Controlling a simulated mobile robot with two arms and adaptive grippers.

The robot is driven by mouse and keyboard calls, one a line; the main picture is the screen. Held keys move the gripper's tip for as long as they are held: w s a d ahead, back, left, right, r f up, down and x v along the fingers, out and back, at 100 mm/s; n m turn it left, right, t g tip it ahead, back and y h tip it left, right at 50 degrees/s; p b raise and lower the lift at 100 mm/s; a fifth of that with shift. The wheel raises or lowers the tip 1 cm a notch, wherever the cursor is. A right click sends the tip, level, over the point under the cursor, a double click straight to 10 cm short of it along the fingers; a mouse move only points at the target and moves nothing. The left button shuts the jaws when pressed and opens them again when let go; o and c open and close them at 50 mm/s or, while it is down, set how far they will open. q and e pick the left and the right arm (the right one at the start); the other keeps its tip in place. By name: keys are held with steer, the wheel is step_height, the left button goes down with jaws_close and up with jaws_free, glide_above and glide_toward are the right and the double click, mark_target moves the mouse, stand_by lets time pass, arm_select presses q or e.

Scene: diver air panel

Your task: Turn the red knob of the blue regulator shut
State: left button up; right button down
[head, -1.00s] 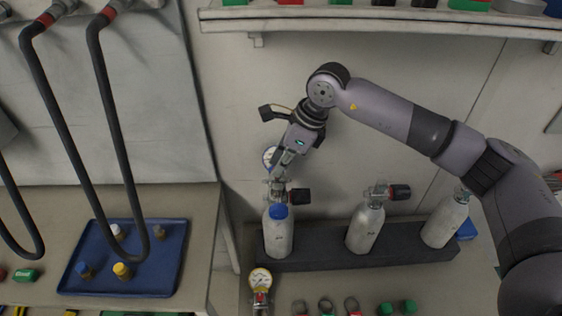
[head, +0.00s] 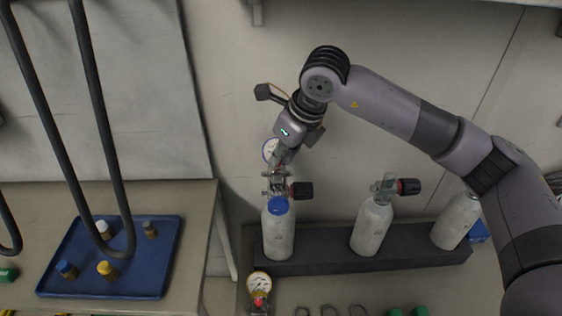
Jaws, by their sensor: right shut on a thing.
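The blue regulator is on the left white cylinder (head: 278,238). Its blue-rimmed gauge (head: 269,150) shows partly behind my gripper, and a round blue part (head: 277,204) sits at the front. My right gripper (head: 280,158) comes down from above and is shut at the regulator's upper end. The red knob is hidden by the fingers, so its angle cannot be seen. A dark valve knob (head: 302,190) sticks out to the right, just below the gripper. My left gripper is not in view.
Two more white cylinders (head: 371,226) stand to the right in a dark rack (head: 325,262). A yellow-rimmed gauge (head: 259,282) lies in front. A blue tray (head: 60,284) with small capped fittings is on the left bench, with black hoses hanging over it.

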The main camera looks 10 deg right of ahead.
steer(key=shift+m+b, duration=0.3)
steer(key=shift+m, duration=0.1)
steer(key=c, duration=1.5)
jaws_free()
steer(key=shift+r, duration=0.1)
steer(key=v, duration=0.7)
steer(key=shift+s+a+r, duration=0.1)
steer(key=shift+s+r, duration=0.05)
